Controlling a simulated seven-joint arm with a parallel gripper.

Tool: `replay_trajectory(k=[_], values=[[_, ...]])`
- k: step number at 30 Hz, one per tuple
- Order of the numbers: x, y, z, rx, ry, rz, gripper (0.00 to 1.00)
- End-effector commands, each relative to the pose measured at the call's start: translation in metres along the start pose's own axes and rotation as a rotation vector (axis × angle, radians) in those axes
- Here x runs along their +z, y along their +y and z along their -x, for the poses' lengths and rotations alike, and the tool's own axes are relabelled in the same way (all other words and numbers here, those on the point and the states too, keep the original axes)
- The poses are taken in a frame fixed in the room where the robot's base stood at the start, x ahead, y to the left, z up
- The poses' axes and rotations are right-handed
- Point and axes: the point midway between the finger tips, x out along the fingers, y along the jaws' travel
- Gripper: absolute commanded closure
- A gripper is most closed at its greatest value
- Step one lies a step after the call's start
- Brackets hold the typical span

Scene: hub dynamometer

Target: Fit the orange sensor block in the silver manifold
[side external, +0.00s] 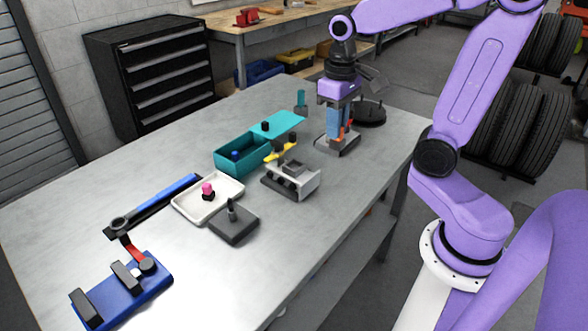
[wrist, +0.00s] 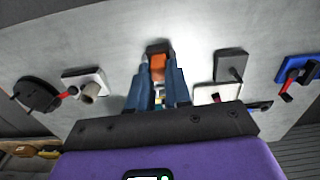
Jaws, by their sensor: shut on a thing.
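The orange sensor block (wrist: 158,66) is between the blue fingers of my gripper in the wrist view, with a dark part at its far end. My gripper (side external: 338,125) is shut on it and upright in the side view, where slivers of orange show by the fingers. The silver manifold (side external: 306,186) stands on the table, left of and below the gripper in the side view, with a grey square socket (side external: 293,168) and a yellow piece on top. In the wrist view I cannot make out the manifold; the fingers may hide it. I see no contact between block and manifold.
A teal box (side external: 228,163) with a teal lid stands behind the manifold. A white tray (side external: 182,208), a dark peg block (side external: 233,226) and a blue fixture (side external: 135,297) stand to the left. A black disc (side external: 370,113) is at right. The table's front is bare.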

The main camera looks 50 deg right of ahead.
Motion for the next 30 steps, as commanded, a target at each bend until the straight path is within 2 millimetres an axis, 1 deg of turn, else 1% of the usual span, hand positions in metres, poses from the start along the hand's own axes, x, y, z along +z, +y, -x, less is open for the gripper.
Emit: replay_trajectory(k=[2, 5, 8, 22, 30], values=[[0.004, 0.000, -0.001, 0.000, 0.000, -0.026, 1.00], [-0.001, 0.001, -0.004, 0.000, -0.002, -0.040, 1.00], [-0.013, 0.003, -0.010, 0.001, -0.005, -0.042, 1.00], [-0.087, 0.014, -0.043, 0.000, -0.003, -0.039, 1.00], [-0.115, 0.018, -0.081, 0.000, -0.004, -0.038, 1.00]])
